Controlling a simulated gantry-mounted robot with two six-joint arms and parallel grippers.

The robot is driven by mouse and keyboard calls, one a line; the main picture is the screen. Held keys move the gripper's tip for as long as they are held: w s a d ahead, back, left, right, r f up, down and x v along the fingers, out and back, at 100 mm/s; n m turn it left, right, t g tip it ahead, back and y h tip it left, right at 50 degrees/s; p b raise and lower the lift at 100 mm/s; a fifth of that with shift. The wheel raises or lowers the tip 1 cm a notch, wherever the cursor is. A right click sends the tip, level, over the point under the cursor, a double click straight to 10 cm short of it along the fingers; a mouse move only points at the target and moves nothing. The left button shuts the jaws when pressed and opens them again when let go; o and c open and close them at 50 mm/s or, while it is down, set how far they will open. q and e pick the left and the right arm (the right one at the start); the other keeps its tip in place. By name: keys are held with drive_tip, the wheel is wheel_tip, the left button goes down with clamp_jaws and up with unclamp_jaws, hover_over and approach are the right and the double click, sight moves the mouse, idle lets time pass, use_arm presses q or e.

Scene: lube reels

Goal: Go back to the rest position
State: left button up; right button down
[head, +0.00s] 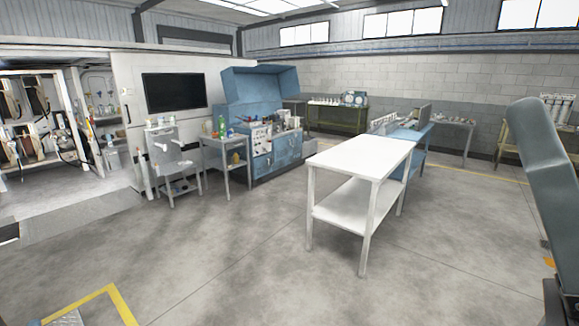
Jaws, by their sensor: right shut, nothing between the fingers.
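My right arm (549,185) comes down along the right edge of the head view as a grey-green link. The dark part at its lower end, where my right gripper (561,302) is, is cut off by the picture's edge; the fingers do not show clearly. The gripper is shut and empty, and stands apart from the tables. My left arm and left gripper are not in view. The reels (34,95) hang in the open bay at the far left, well away from my right arm.
A white two-tier table (362,157) stands at centre right, with a blue bench (412,131) behind it. A grey cart (228,149) and a blue hooded workstation (262,95) stand at centre left. The concrete floor (230,250) in front is clear.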

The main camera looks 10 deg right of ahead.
wheel_tip(320, 180, up, 36)
drive_tip(key=w+n+g+h+p, duration=0.1)
drive_tip(key=n+p, duration=0.3)
drive_tip(key=p, duration=3.4)
drive_tip(key=shift+w+d+g+h, duration=0.3)
drive_tip(key=shift+w+d+h, duration=0.15)
drive_tip(key=shift+w, duration=0.45)
drive_tip(key=shift+f, duration=0.1)
